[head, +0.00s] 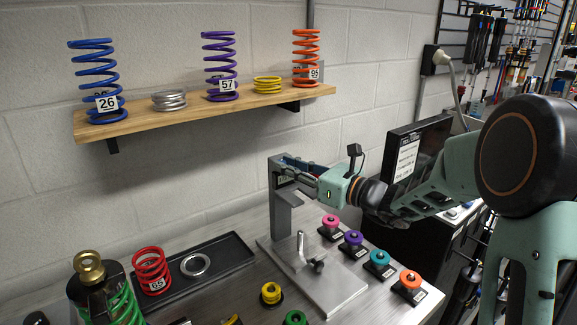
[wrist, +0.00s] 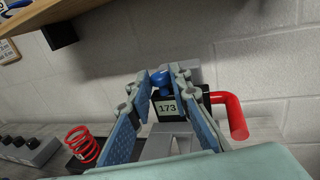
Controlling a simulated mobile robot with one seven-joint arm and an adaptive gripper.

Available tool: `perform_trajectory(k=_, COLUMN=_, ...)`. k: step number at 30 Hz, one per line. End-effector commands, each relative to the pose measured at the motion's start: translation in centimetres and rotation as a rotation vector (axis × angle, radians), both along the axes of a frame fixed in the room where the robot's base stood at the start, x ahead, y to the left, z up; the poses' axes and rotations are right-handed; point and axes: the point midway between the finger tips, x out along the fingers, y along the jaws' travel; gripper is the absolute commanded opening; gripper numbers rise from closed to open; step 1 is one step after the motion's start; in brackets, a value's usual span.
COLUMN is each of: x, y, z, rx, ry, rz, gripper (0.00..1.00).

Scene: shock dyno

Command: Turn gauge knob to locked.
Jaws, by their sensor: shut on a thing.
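A grey stand (head: 281,215) on a flat metal base carries a black gauge block with a white "173" label (wrist: 167,107), seen close in the wrist view. A small blue knob (wrist: 160,80) sits at the top of the block. My gripper (head: 292,170) is at the top of the stand, its fingers shut on the blue knob in the wrist view (wrist: 162,76). The fingers hide the knob's sides, and no lock marking is legible. A red bent handle (wrist: 233,112) sticks out to the right of the block. In the head view my fingers largely hide the block and knob.
A wooden shelf (head: 190,110) with several springs hangs on the wall at upper left. Pink, purple, teal and orange knobs on black blocks (head: 380,262) line the bench right of the stand. A black tray (head: 225,250) and a red spring (head: 152,270) are at left.

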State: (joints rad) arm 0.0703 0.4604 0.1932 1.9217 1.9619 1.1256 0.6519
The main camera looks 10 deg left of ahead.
Motion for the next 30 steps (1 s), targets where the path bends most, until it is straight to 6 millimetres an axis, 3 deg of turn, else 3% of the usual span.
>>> perform_trajectory(k=11, x=-0.16, y=0.05, z=-0.24, rx=0.0, ry=0.0, rz=-0.036, gripper=0.0)
perform_trajectory(k=30, x=-0.79, y=0.56, z=-0.6, rx=0.001, ry=-0.003, rz=-0.308, gripper=0.0)
